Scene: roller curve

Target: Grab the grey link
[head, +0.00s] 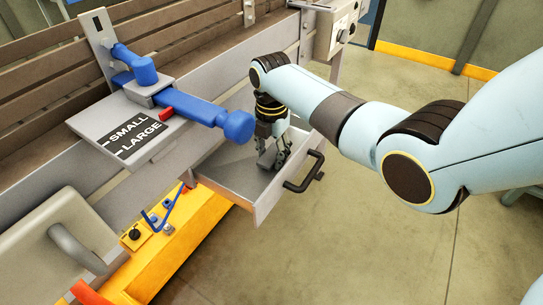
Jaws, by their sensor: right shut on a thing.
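My right gripper (275,150) reaches down from the right into an open grey drawer (239,177). Its fingers are shut on a small grey piece, which looks like the grey link (267,157). The piece is at the drawer's inside, partly hidden by the fingers; I cannot tell whether it still touches the drawer floor. My left gripper is not in view.
The drawer's dark handle (305,171) sticks out at the front. A blue lever assembly (205,112) and a SMALL/LARGE plate (130,133) are left of the gripper. A yellow box (160,251) stands below. The floor at the lower right is clear.

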